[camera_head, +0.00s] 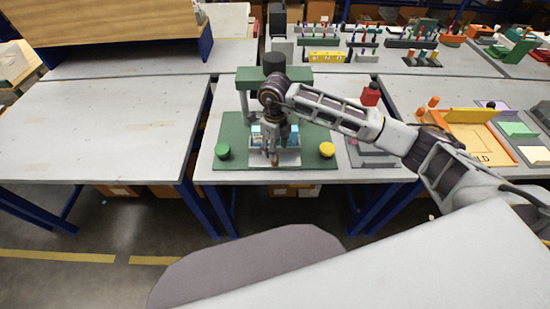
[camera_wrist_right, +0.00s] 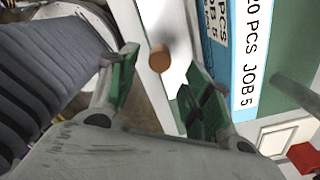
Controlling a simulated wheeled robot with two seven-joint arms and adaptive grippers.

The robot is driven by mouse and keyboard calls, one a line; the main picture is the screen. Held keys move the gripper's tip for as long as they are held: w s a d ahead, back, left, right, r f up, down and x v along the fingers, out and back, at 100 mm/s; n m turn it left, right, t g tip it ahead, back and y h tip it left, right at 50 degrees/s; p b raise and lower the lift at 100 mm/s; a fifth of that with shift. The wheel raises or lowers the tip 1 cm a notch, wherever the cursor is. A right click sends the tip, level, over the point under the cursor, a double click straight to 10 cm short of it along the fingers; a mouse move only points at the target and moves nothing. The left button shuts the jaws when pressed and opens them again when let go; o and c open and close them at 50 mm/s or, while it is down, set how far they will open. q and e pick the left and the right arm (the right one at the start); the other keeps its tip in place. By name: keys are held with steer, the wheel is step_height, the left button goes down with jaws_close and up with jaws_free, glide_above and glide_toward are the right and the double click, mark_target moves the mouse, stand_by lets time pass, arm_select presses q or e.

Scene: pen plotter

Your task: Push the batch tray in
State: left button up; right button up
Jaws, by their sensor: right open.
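The batch tray (camera_head: 290,158) is a pale tray at the front of a green press-like machine (camera_head: 250,78). Blue-and-white labelled packs (camera_head: 256,135) sit in it, and one label in the right wrist view (camera_wrist_right: 250,62) reads "20 PCS JOB 5". My right gripper (camera_head: 274,158) points down at the tray's front, partly hiding it. In the right wrist view its fingers are open, and a round brown knob (camera_wrist_right: 159,59) shows between them. I cannot tell whether a finger touches the knob. My left gripper is out of view.
A green button (camera_head: 223,151) and a yellow button (camera_head: 327,149) stand at the base's front corners. A grey fixture with a red block (camera_head: 371,94) is to the right. The left table (camera_head: 95,130) is clear.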

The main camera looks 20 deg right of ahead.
step_height(320, 180, down, 4)
steer(key=shift+f, duration=1.25)
steer(key=c, duration=0.4)
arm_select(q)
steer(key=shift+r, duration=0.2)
arm_select(e)
jaws_close()
